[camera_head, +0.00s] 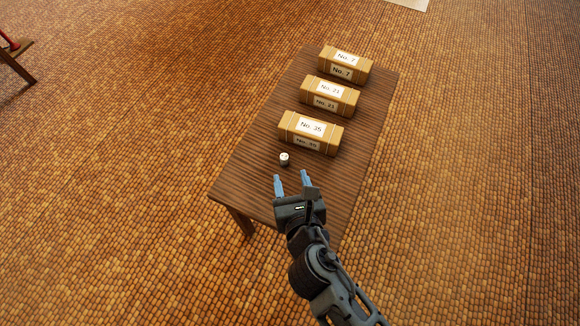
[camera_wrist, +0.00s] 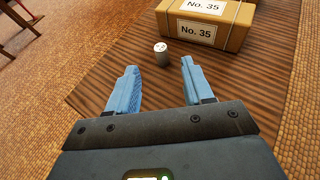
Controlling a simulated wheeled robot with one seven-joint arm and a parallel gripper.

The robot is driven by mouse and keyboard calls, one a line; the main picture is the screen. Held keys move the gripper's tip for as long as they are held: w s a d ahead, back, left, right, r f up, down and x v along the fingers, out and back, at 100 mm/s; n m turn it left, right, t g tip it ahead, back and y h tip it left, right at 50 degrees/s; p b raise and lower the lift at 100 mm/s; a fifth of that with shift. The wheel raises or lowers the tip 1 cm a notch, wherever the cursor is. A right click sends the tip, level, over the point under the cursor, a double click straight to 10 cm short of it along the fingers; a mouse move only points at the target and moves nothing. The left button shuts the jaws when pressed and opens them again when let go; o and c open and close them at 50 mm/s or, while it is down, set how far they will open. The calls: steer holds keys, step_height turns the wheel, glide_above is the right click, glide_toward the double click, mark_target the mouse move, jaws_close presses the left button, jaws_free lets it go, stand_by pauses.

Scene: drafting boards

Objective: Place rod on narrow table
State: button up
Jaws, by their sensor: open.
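A dark wooden narrow table (camera_head: 245,160) with straight legs stands in the middle of the head view; its striped top (camera_wrist: 105,75) fills much of the wrist view. A short grey-white cylinder (camera_head: 284,159) stands upright on it, near the closest box; it also shows in the wrist view (camera_wrist: 161,54). I cannot tell if it is the rod; no long rod shows on this table. My gripper (camera_head: 291,176) is open and empty above the near end of the table. Its blue fingers (camera_wrist: 159,68) point toward the cylinder, which lies beyond their tips.
Three tan boxes stand in a row on the table: No. 35 (camera_head: 311,133), No. 21 (camera_head: 329,97) and No. 7 (camera_head: 345,64). Another wooden piece (camera_head: 17,62) with a red object (camera_head: 9,42) is cut off at the far left.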

steer(key=shift+s+r, duration=0.1)
steer(key=shift+s, duration=0.15)
steer(key=shift+d, duration=0.1)
